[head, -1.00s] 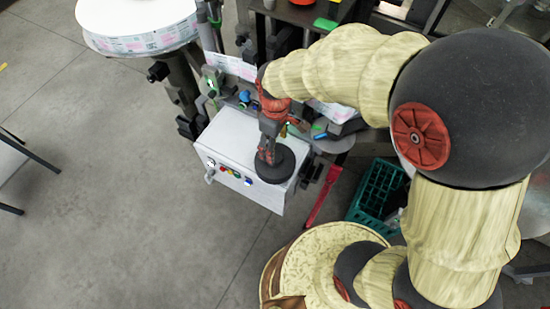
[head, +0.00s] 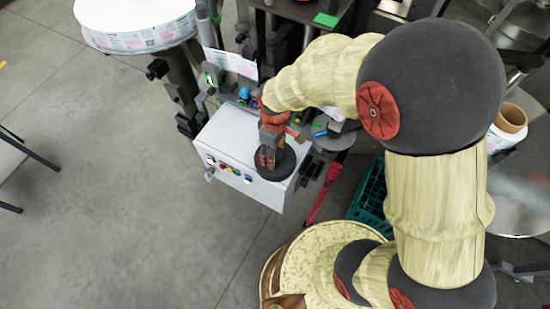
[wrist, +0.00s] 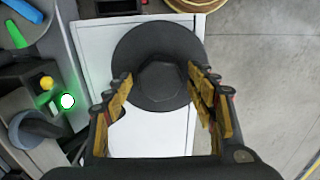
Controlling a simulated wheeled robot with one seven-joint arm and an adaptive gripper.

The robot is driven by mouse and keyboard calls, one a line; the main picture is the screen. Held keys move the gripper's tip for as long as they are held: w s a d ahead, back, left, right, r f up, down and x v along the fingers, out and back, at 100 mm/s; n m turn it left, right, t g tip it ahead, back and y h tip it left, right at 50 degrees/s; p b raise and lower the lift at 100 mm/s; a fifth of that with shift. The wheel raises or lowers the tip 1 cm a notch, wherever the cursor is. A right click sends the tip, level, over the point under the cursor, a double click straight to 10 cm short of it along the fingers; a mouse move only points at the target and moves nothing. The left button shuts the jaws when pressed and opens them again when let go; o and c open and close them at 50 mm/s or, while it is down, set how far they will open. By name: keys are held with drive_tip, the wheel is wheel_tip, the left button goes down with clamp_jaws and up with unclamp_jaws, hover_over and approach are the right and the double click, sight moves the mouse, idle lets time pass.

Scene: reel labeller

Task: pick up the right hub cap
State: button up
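The hub cap is a black round disc (head: 284,167) with a raised centre, lying flat on top of the white control box (head: 226,139). In the wrist view the black hub cap (wrist: 157,38) shows its hexagonal hub between my fingers. My gripper (wrist: 162,86) is open, with one yellow-padded finger on each side of the hub and small gaps visible. In the head view my gripper (head: 267,160) points down over the disc and hides part of it. I cannot tell the fingertips' exact height above the disc. I make out no second hub cap.
Coloured buttons (head: 229,169) line the box's front. Labeller parts with a green light (wrist: 67,101) stand close by. A large white reel (head: 135,20) is at the upper left, and a green crate (head: 369,192) stands right of the box. Open floor lies at the left.

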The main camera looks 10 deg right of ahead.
drive_tip(key=c, duration=1.2)
drive_tip(key=shift+r, duration=0.1)
